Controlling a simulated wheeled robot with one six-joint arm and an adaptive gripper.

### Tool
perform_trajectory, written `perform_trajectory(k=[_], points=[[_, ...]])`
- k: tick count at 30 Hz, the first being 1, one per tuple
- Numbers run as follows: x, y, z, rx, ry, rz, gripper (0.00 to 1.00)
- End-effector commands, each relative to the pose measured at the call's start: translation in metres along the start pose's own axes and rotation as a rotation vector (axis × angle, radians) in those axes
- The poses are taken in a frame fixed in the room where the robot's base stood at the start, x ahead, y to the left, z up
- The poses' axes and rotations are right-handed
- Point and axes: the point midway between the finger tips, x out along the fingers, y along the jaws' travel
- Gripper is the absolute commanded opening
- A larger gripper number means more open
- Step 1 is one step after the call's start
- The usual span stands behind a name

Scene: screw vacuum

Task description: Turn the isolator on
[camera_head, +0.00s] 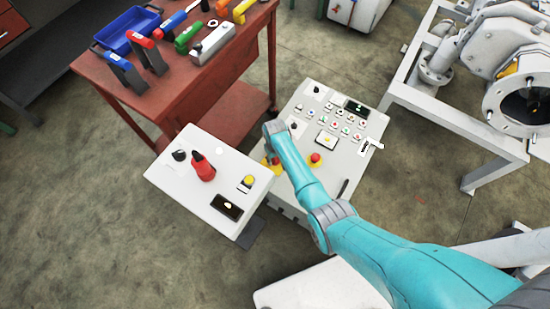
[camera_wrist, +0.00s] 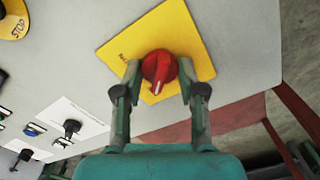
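The isolator is a red rotary knob (camera_wrist: 160,68) on a square yellow plate (camera_wrist: 190,35) in the wrist view. The white mark on the knob points down toward my gripper, slightly left. My gripper (camera_wrist: 160,72) is open, with one finger on each side of the knob. A narrow gap seems to show on both sides; I cannot tell whether either fingertip touches it. In the head view, a bit of yellow (camera_head: 277,170) shows beside the end of my arm. The knob and fingertips are mostly hidden there.
The grey control panel (camera_head: 345,175) carries several buttons and a red emergency stop (camera_head: 316,159); a yellow STOP plate (camera_wrist: 13,22) is at the wrist view's upper left. A second panel (camera_head: 170,175) with a red handle (camera_head: 203,167) stands left. A red tool table (camera_head: 215,90) is behind.

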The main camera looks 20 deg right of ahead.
Motion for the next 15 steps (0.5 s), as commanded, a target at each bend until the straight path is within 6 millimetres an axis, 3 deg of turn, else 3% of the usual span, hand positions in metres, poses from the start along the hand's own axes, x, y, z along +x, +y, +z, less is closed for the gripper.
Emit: perform_trajectory(k=[2,15], points=[[0.0002,0.0001,0.0002,0.0,0.0,0.0,0.05],[0.0003,0.0001,0.0004,0.083,0.0,0.0,0.05]])
